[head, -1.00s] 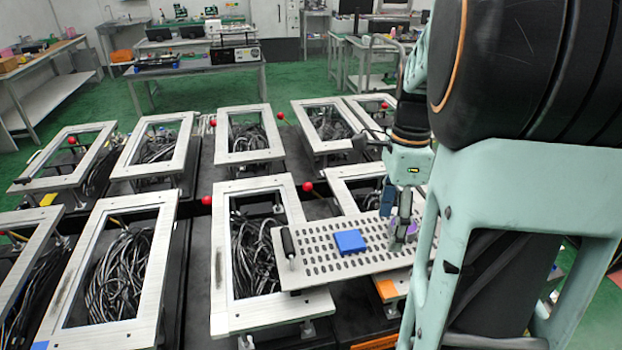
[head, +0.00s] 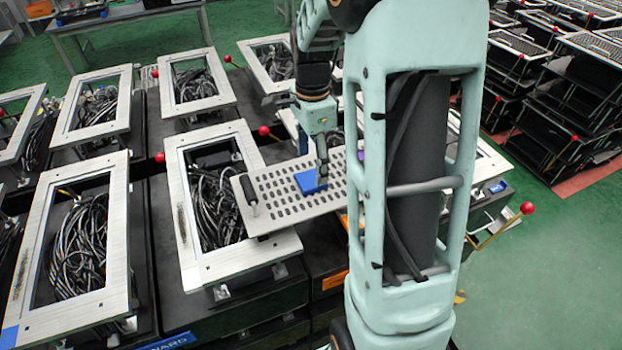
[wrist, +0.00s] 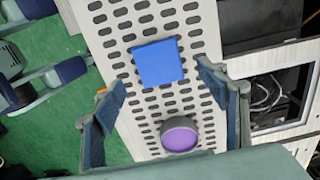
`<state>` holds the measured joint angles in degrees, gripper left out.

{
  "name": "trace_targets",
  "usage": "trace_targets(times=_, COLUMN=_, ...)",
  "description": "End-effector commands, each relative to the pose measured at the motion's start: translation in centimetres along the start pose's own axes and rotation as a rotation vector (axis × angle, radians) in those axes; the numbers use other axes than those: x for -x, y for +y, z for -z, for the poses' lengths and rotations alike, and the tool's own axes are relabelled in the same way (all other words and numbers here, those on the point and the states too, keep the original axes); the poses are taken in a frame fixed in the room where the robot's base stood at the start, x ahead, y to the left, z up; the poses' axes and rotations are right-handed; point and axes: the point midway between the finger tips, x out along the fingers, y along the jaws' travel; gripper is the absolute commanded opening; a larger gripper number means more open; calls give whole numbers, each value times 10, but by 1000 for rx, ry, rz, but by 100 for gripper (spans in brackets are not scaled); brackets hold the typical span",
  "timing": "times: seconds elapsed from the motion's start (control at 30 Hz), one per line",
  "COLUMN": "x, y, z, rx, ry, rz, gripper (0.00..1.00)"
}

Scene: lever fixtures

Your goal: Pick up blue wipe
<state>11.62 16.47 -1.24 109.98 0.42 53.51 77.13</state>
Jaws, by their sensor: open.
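The blue wipe (head: 307,184) is a flat blue square lying on a pale perforated plate (head: 262,218). In the wrist view the wipe (wrist: 159,63) lies ahead of my gripper (wrist: 160,78), roughly between the lines of its two spread fingers. My gripper (head: 322,178) is open and empty. In the head view it points down at the right edge of the wipe and covers part of it. I cannot tell whether the fingertips touch the plate.
A round grey item with a purple top (wrist: 180,136) stands on the plate close to my gripper's base. A black upright handle (head: 248,190) stands at the plate's left end. Metal frames with black cables (head: 212,205) and red-knobbed levers (head: 527,208) surround the plate.

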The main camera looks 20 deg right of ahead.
Motion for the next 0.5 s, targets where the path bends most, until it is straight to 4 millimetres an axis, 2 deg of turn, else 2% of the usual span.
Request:
trace_targets(times=0.2, x=-32, y=2, z=1, rx=-1, ry=-1, rz=-3, gripper=67)
trace_targets(times=0.5, x=-38, y=1, z=1, rx=-1, ry=0, rz=0, gripper=67)
